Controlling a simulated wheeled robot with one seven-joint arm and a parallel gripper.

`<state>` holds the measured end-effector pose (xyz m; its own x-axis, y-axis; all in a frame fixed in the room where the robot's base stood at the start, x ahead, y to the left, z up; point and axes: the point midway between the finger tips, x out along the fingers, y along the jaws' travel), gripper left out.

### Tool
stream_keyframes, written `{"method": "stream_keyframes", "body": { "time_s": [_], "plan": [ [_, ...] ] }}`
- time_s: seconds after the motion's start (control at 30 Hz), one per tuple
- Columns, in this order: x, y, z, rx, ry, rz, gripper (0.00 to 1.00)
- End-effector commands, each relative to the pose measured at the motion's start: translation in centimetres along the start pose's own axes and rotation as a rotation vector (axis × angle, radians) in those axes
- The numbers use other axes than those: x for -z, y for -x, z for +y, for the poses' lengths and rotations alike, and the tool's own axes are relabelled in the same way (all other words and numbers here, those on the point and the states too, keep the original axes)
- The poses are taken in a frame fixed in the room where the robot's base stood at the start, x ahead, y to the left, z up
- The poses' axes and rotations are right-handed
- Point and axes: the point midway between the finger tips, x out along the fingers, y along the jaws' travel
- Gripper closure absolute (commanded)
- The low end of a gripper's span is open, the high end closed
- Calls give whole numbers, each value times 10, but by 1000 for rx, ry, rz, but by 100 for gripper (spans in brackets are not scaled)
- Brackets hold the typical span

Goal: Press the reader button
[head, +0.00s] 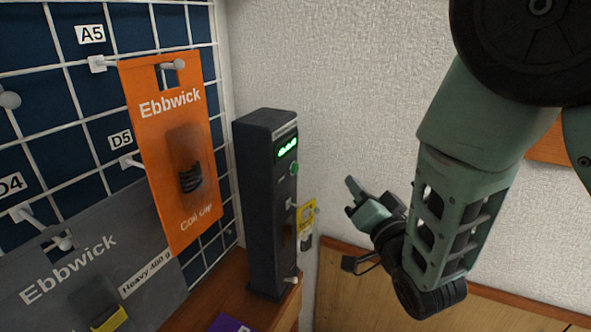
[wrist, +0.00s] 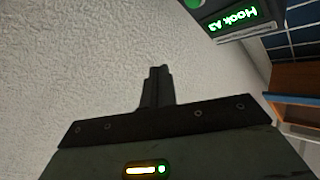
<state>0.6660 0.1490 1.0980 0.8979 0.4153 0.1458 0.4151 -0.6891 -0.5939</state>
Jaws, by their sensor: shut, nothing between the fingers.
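The reader (head: 262,200) is a tall dark grey tower standing on a wooden ledge beside the grid wall in the head view. Its lit green display (head: 287,147) is near the top, with a round green button (head: 294,168) just below. In the wrist view the reader's display (wrist: 232,18) shows upside down and seems to read "Hook A2"; the green button (wrist: 194,3) is cut by the top edge. My gripper (head: 352,187) is shut and empty, to the right of the reader and apart from it. Its closed fingers show in the wrist view (wrist: 158,72), against the white wall.
A small yellow card (head: 306,217) hangs on the reader's front below the button. An orange Ebbwick coil clip pack (head: 160,130) and a grey Ebbwick pack (head: 60,285) hang on the grid (head: 60,62) at left. Bare textured wall (head: 340,90) lies behind my arm.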

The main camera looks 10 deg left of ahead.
Motion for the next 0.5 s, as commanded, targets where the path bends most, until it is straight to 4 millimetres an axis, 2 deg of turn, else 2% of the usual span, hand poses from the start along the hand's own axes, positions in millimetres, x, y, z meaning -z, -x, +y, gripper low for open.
{"method": "stream_keyframes", "body": {
  "time_s": [0.27,0.5],
  "plan": [
    [-3,-6,-5,1,1,-2,100],
    [-18,-27,-21,2,1,-1,100]
  ]
}}
